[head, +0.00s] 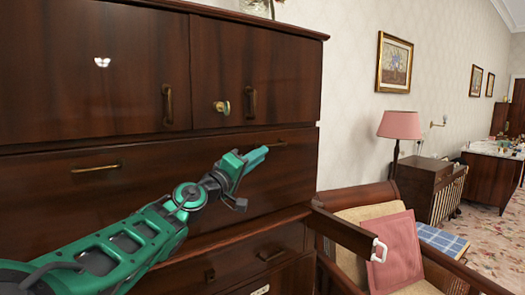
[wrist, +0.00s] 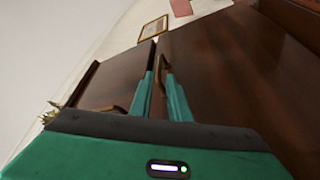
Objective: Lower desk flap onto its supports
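The desk flap (head: 170,190) is a dark, glossy wood panel standing upright in the cabinet front, below the cupboard doors. It has a brass handle (head: 96,168) at left and another (head: 277,144) at right. My gripper (head: 262,152) is at the right handle. In the wrist view, the fingers (wrist: 161,80) are apart, with a brass handle (wrist: 162,62) by their tips; contact is unclear. A dark wooden bar (head: 342,230) with a white pull juts out at the lower right, seemingly a support. A second support cannot be made out.
An armchair (head: 355,200) with a pink cushion (head: 395,252) stands close at the right. Cupboard doors (head: 92,70) with brass handles are above the flap. A pink lamp (head: 399,125) stands farther back. Floor (head: 485,240) shows at the far right.

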